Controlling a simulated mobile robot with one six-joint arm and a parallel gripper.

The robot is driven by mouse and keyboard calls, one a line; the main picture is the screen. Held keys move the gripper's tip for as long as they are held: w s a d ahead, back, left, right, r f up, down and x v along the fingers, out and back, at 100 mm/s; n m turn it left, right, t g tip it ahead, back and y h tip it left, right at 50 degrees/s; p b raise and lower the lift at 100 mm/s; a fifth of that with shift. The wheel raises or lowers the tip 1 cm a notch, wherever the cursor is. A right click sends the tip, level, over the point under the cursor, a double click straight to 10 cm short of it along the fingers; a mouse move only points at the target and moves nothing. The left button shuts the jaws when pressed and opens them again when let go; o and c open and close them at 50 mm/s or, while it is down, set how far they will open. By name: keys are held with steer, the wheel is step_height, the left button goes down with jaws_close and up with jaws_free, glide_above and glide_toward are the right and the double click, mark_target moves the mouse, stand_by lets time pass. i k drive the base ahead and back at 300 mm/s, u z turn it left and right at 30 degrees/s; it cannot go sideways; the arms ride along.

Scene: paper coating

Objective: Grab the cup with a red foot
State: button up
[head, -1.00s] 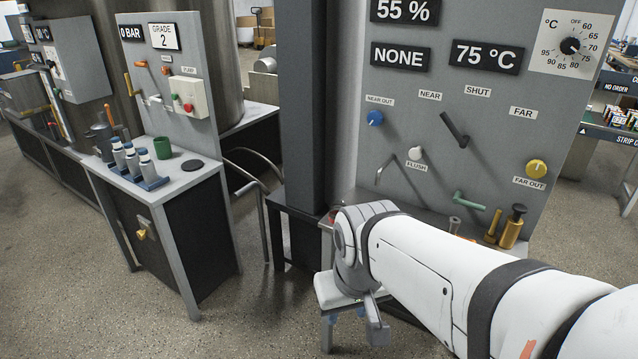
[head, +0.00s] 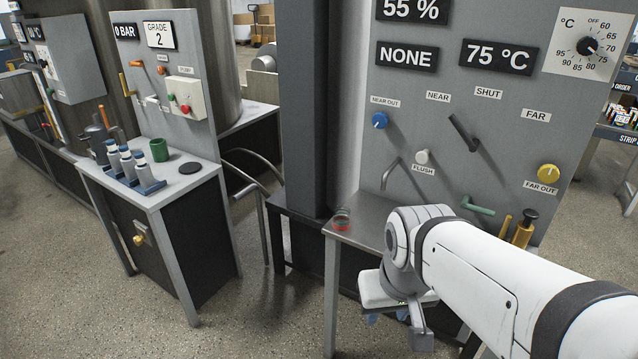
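A small clear cup with a red foot (head: 341,220) stands upright at the left corner of the grey metal table (head: 362,222) in the head view. My gripper (head: 402,328) points down in front of the table, below and to the right of the cup, apart from it.
Behind the cup stands a dark column (head: 308,110). A panel with knobs and levers (head: 455,120) rises behind the table. A side table (head: 205,185) at left holds a green cup (head: 159,150) and several bottles. The floor between is clear.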

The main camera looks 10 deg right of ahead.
mark_target(341, 221)
steer(key=i, duration=0.9)
